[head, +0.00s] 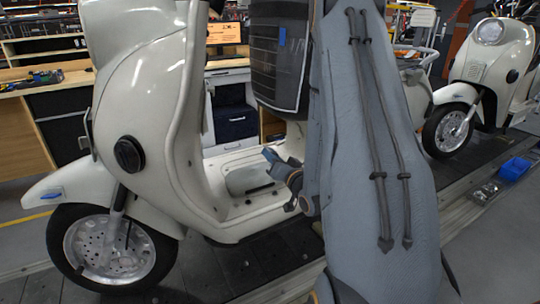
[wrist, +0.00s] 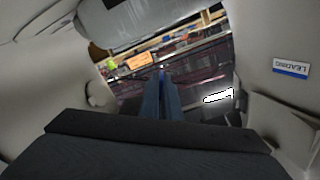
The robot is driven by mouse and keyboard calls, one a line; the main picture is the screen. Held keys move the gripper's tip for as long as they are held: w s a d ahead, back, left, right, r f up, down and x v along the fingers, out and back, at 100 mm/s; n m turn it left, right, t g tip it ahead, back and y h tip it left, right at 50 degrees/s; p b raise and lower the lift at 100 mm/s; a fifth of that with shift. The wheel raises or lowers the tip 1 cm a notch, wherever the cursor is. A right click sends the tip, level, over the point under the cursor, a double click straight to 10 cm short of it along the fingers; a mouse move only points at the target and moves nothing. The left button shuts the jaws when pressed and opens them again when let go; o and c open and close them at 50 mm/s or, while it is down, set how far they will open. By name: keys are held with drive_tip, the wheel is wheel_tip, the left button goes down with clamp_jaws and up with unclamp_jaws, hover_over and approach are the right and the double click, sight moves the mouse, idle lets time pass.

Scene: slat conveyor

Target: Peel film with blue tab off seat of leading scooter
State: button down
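The leading scooter is the cream one (head: 150,100) in the near left of the head view. Its dark ribbed seat (head: 277,70) is partly hidden by my arm. A small blue tab (head: 282,36) shows on the seat near its upper right; a clear film is hard to make out. My gripper (head: 268,156) is below the seat, over the footwell, apart from the tab. In the wrist view my gripper's two blue fingers (wrist: 162,72) lie close together, with nothing seen between them. A blue-edged "LEADING" label (wrist: 291,69) is on the cream body at right, upside down.
A second cream scooter (head: 488,70) stands behind at right on the dark slat conveyor (head: 452,178). A blue bin (head: 514,168) sits by the conveyor's edge. Wooden workbenches (head: 20,130) stand behind. The cream front shield is close on the gripper's left.

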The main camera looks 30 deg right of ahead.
drive_tip(key=s+a+f+b, duration=0.1)
drive_tip(key=s+a+f, duration=0.1)
drive_tip(key=s+a, duration=0.1)
drive_tip(key=shift+a+f+b, duration=0.3)
drive_tip(key=shift+a+f, duration=0.05)
drive_tip(key=shift+a, duration=0.35)
drive_tip(key=shift+s, duration=0.1)
